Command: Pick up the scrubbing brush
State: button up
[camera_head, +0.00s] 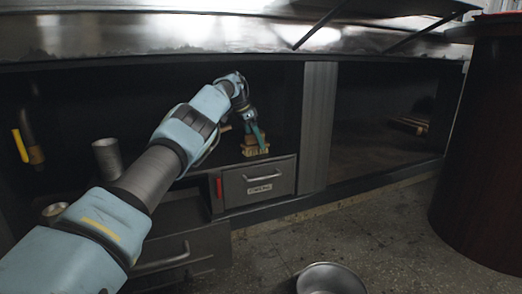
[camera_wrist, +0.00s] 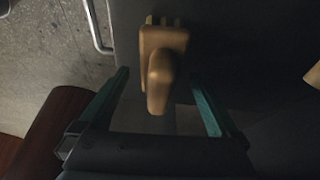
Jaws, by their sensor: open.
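The scrubbing brush (camera_head: 253,150) is tan and wooden, and stands on the shelf top above a grey drawer. In the wrist view the brush (camera_wrist: 165,40) lies between and slightly ahead of my fingers, its rounded handle pointing toward my palm and a few bristles showing at its far end. My gripper (camera_head: 255,134) reaches into the dark cabinet, directly over the brush. In the wrist view my gripper (camera_wrist: 160,88) has its two teal fingers spread on either side of the handle, with gaps on both sides. The fingers partly hide the brush in the head view.
A metal cup (camera_head: 107,158) stands left of my arm. A yellow-handled tool (camera_head: 20,145) is at the far left. The grey drawer (camera_head: 258,182) has a handle below the brush. A cabinet divider (camera_head: 318,125) stands close right. A metal bowl (camera_head: 330,280) is on the floor.

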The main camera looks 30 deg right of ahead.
jog(key=shift+r, duration=0.1)
grip_shut()
dwell(0.8)
